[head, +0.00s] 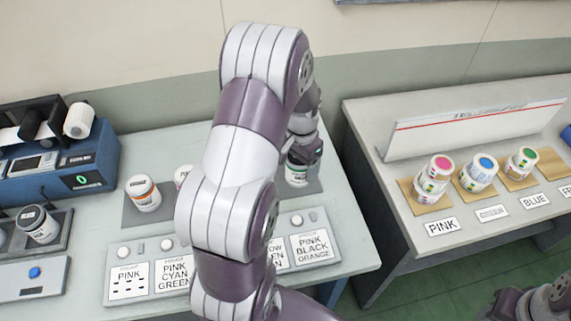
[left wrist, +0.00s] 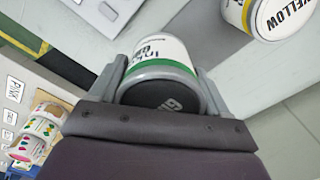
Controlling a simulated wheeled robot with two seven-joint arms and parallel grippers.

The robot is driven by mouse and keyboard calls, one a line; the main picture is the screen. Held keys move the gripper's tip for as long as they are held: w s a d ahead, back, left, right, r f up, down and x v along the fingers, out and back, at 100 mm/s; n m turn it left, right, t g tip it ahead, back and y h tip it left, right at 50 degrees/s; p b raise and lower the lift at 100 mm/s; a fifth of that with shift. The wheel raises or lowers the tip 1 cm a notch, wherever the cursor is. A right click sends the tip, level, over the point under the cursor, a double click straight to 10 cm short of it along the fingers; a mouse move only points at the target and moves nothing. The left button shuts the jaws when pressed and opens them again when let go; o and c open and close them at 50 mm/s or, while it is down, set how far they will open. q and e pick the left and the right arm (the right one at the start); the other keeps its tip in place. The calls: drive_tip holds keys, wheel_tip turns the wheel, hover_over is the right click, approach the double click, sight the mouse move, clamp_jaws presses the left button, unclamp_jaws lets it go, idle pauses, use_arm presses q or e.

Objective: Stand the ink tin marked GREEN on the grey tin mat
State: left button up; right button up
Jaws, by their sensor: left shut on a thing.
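The ink tin marked GREEN (head: 296,174) is white with a green band; its dark lid with part of a "G" word shows in the left wrist view (left wrist: 162,92). My left gripper (head: 304,152) is shut on it, one finger on each side. The tin is at the right end of the grey tin mat (head: 313,184); I cannot tell whether its base touches the mat. An orange-banded tin (head: 143,193) stands at the mat's left end, and another tin (head: 182,176) is partly behind my arm. A YELLOW tin (left wrist: 280,16) shows in the left wrist view.
A panel with order cards (head: 312,245) lies along the table front. A blue machine (head: 75,165) and a dark tin (head: 38,223) are at left. The right-hand table (head: 395,165) holds several rolls on tan pads, with name cards. My left arm hides the middle.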

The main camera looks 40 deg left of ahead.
use_arm(q)
drive_tip(key=w+a+f, duration=0.1)
drive_tip(key=w+a, duration=0.1)
drive_tip(key=w+a+f, duration=0.2)
drive_tip(key=shift+a+f, duration=0.2)
drive_tip(key=shift+f, duration=0.05)
wheel_tip(320, 180, down, 4)
drive_tip(key=shift+s+d+r+p, duration=0.1)
drive_tip(key=shift+p, duration=0.35)
drive_tip(key=shift+f, duration=0.25)
drive_tip(key=o, duration=1.4)
drive_tip(key=shift+c, duration=0.2)
wheel_tip(320, 180, up, 12)
drive_tip(key=s+d+r+t, duration=0.1)
drive_tip(key=s+d, duration=1.2)
drive_tip(key=d, duration=0.4)
drive_tip(key=shift+d+r+n+b, duration=0.15)
drive_tip(key=shift+d+n+b, duration=0.25)
drive_tip(key=shift+b, duration=0.05)
